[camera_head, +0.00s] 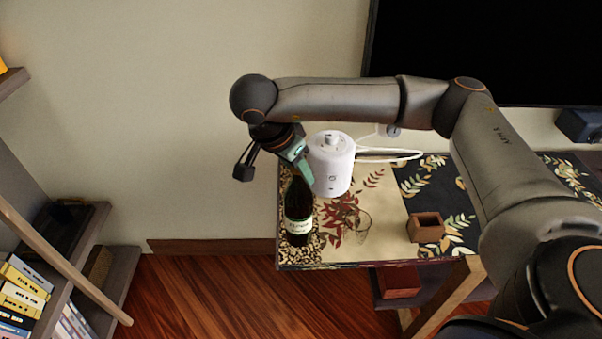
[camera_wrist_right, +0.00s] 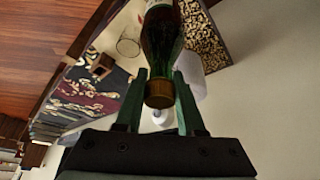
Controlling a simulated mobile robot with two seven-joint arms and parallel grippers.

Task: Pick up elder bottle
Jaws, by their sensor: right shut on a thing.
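The elder bottle (camera_head: 299,222) is dark with a pale label and stands upright at the left end of the patterned table in the head view. In the right wrist view the bottle (camera_wrist_right: 162,45) runs between the fingers, with its brown cap (camera_wrist_right: 158,94) toward the palm. My right gripper (camera_head: 297,165) reaches down from above, and its green fingers are shut on the bottle's neck. The right gripper's fingers also show in the right wrist view (camera_wrist_right: 160,90). My left gripper is not in view.
A white kettle (camera_head: 331,165) stands close beside the bottle and gripper. A clear glass (camera_head: 363,225) and a small wooden box (camera_head: 426,227) stand to the right on the table (camera_head: 384,248). A bookshelf (camera_head: 95,280) is at the left, with floor between.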

